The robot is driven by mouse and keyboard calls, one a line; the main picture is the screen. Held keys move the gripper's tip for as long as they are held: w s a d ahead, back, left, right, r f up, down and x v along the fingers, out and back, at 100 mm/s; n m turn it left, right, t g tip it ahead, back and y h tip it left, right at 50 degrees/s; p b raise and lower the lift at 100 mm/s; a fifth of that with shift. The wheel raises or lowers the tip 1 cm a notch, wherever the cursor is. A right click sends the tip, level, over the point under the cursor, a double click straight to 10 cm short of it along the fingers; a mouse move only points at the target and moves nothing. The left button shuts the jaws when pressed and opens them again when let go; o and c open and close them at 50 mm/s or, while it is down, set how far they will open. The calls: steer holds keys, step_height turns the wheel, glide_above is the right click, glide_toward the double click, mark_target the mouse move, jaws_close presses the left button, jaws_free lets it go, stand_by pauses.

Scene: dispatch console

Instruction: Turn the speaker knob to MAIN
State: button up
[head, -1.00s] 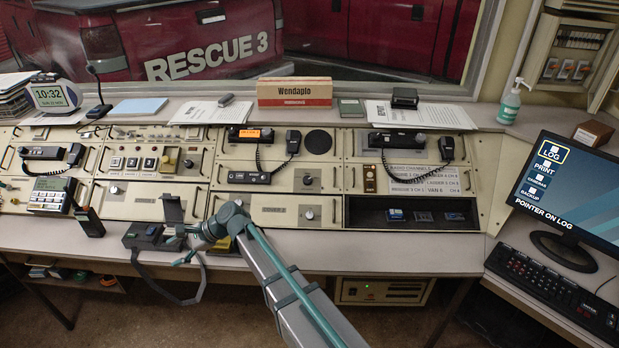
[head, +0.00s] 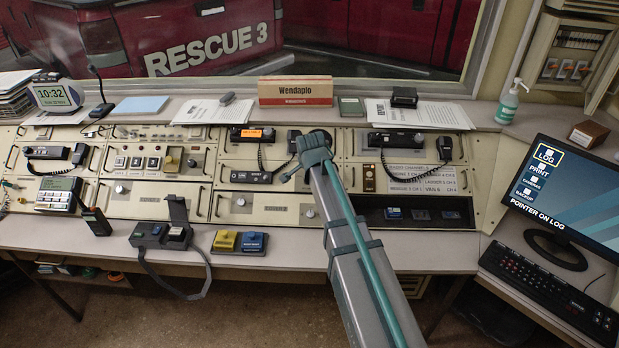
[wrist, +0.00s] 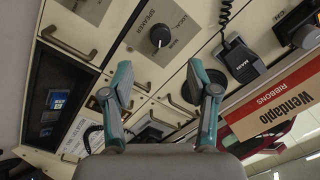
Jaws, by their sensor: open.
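The speaker knob (wrist: 160,37) is a black round knob on a beige panel with a grey label plate in the wrist view. "SPEAKER" is printed beside it, with other lettering too small to read surely. The knob's pointer setting is not clear. My gripper (wrist: 161,82) is open and empty, its teal-grey fingers spread in the lower middle of the view. The knob shows beyond the fingertips, near the top, and nothing is between the fingers. In the head view my arm covers the knob's area of the console.
A radio handset (wrist: 242,62) and the Wendaplo ribbon box (wrist: 278,105) lie to the right in the wrist view. Drawer handles (wrist: 68,43) stick out at the left. In the head view, yellow (head: 225,240) and blue (head: 254,243) blocks sit on the front ledge.

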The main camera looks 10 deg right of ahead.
steer(key=p+x, duration=0.2)
steer(key=x, duration=0.7)
steer(key=shift+w+f, duration=0.1)
steer(key=shift+f, duration=0.15)
jaws_close()
steer(key=shift+n, duration=0.3)
steer(key=n+b, duration=0.2)
steer(key=n, duration=0.2)
steer(key=shift+f, duration=0.1)
steer(key=n+b, duration=0.2)
steer(key=n, duration=0.5)
steer(key=shift+g, duration=0.4)
